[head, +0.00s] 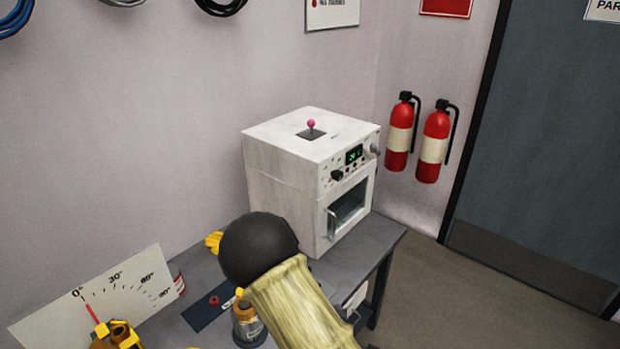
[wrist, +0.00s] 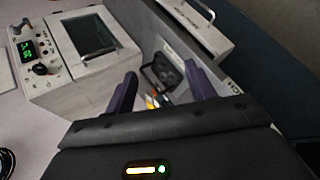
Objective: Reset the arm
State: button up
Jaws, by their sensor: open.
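My gripper (wrist: 162,88) shows in the wrist view, with its two dark purple fingers spread apart and nothing held between them. Beyond the fingertips is a black frame-like item (wrist: 165,72), and I cannot tell what it is. In the head view my arm rises from the bottom centre, with a tan sleeve and a black rounded joint in front of the table.
A white machine (head: 290,180) with a pink-knobbed lever stands on the grey table (head: 350,262); it also shows in the wrist view (wrist: 55,85). An amber jar (head: 248,328) and an angle scale board (head: 125,290) are nearby. Two fire extinguishers (head: 432,150) hang at right.

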jog(key=s+d+r+m+g, duration=0.3)
jog(key=s+r+m, duration=0.3)
jog(key=r+m, duration=0.2)
jog(key=s+d+r+m+g+y, duration=0.1)
jog(key=s+d+r+m+g, duration=0.3)
jog(key=r+m, duration=0.4)
jog(key=shift+s+d+m+y, duration=0.3)
jog(key=shift+s+d+m, duration=0.4)
jog(key=shift+s, duration=0.35)
jog(key=shift+w, duration=0.1)
jog(key=shift+c, duration=0.2)
